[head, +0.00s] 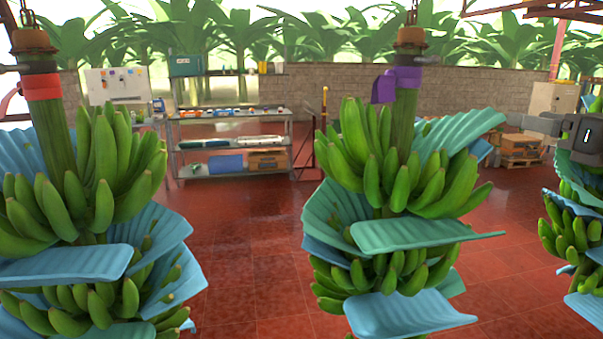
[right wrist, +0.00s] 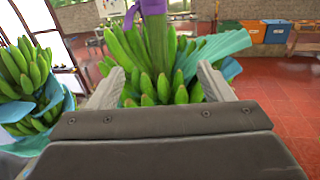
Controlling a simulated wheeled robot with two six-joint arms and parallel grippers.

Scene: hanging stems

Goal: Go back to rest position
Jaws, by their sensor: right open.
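My right gripper (head: 550,125) is at the right edge of the head view, in front of a partly seen stem. In the right wrist view its two fingers (right wrist: 158,84) stand wide apart with nothing held between them. Beyond them is a green banana bunch (right wrist: 150,60) with a purple ribbon (right wrist: 150,7) on its stem. The head view shows a middle bunch (head: 385,160) with a purple ribbon (head: 396,84) and a left bunch (head: 90,180) with a red ribbon (head: 42,87). My left gripper is not in view.
Blue and green padding sheets (head: 425,234) stick out between the banana tiers. A third bunch (head: 572,235) hangs at the right edge. A metal shelf (head: 230,150) stands behind. Red tiled floor (head: 255,270) lies open between the left and middle stems.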

